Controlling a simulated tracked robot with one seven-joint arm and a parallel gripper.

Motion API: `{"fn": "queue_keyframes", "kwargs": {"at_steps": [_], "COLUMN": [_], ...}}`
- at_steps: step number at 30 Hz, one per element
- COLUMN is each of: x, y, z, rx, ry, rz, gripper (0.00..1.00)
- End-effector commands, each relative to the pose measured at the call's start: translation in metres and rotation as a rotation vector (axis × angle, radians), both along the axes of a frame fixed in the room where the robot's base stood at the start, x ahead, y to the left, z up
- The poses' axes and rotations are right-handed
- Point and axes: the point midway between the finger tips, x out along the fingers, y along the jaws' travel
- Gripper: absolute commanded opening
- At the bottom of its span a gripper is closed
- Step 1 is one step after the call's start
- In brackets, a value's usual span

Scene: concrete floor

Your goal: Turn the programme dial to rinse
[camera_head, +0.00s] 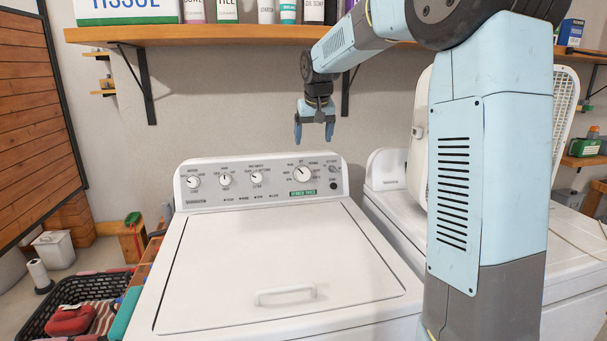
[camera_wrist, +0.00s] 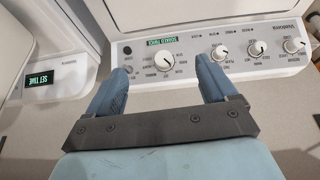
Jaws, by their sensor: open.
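The washer's control panel (camera_head: 225,197) rises at the back of a white top-loading washer. In the wrist view the dial appears between the fingertips (camera_wrist: 160,69), with no clear contact.
Three smaller knobs (camera_head: 224,180) line the panel's left half. A green display (camera_head: 303,192) sits below the programme dial. A loaded shelf (camera_head: 220,35) runs above. A second white machine (camera_head: 387,167) stands right, its display reading SET TIME in the wrist view (camera_wrist: 41,78). The washer lid (camera_head: 255,235) is clear.

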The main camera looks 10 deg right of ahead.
Motion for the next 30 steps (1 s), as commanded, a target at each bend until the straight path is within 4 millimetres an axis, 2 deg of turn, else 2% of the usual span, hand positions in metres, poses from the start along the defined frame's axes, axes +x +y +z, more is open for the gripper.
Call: {"fn": "queue_keyframes", "kwargs": {"at_steps": [1,6,12,16,23,30], "x": [0.018,0.071,0.119,0.136,0.144,0.158], "y": [-0.002,-0.008,-0.017,-0.022,-0.023,-0.020], "z": [-0.007,-0.028,-0.051,-0.060,-0.071,-0.104], "rx": [0.012,0.050,0.092,0.110,0.116,0.116], "ry": [0.005,0.010,0.014,0.014,0.015,0.016], "rz": [-0.003,-0.013,-0.026,-0.034,-0.037,-0.035], "gripper": [0.85,0.85,0.85,0.85,0.85,0.85]}}
